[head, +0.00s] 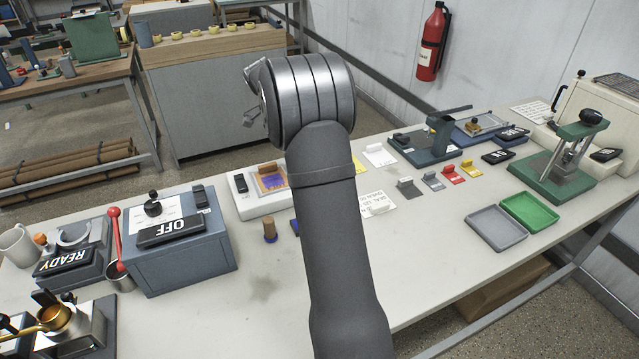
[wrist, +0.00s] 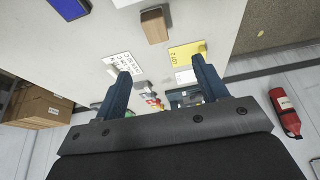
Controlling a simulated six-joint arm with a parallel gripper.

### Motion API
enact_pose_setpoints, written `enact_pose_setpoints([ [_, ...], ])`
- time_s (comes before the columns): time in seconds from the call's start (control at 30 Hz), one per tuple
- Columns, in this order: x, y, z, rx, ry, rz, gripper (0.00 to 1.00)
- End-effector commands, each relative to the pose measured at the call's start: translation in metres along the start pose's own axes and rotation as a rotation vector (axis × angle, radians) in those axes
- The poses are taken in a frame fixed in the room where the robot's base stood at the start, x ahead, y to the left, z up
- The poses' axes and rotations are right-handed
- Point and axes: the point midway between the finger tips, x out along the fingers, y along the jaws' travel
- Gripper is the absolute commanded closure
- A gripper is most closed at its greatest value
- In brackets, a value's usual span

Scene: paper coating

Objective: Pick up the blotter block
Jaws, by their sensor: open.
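A wooden block (wrist: 154,24) with a grey lower part, which I take to be the blotter block, stands on the bench at the top middle of the wrist view. In the head view my arm seems to hide it. My gripper (wrist: 161,68) is open, its two dark blue fingers spread apart with nothing between them. The block lies beyond the fingertips, apart from them. In the head view my arm stands over the middle of the bench, and the fingers cannot be made out.
A white text card (wrist: 122,63) and a yellow card (wrist: 187,53) lie near the block. A blue item (wrist: 69,7) is cut off at the top left. On the bench (head: 430,265), a wooden-handled stamp (head: 269,229) and a grey OFF box (head: 180,245) stand left; grey (head: 496,228) and green (head: 528,213) trays lie right.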

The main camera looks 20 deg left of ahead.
Motion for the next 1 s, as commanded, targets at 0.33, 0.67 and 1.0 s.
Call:
enact_pose_setpoints([
  [0.33, 0.075, 0.002, -0.001, 0.001, -0.002, 0.006, 0.34],
  [0.67, 0.115, 0.002, -0.001, 0.001, -0.001, 0.002, 0.34],
  [1.0, 0.150, 0.009, 0.002, 0.000, -0.002, 0.005, 0.34],
])
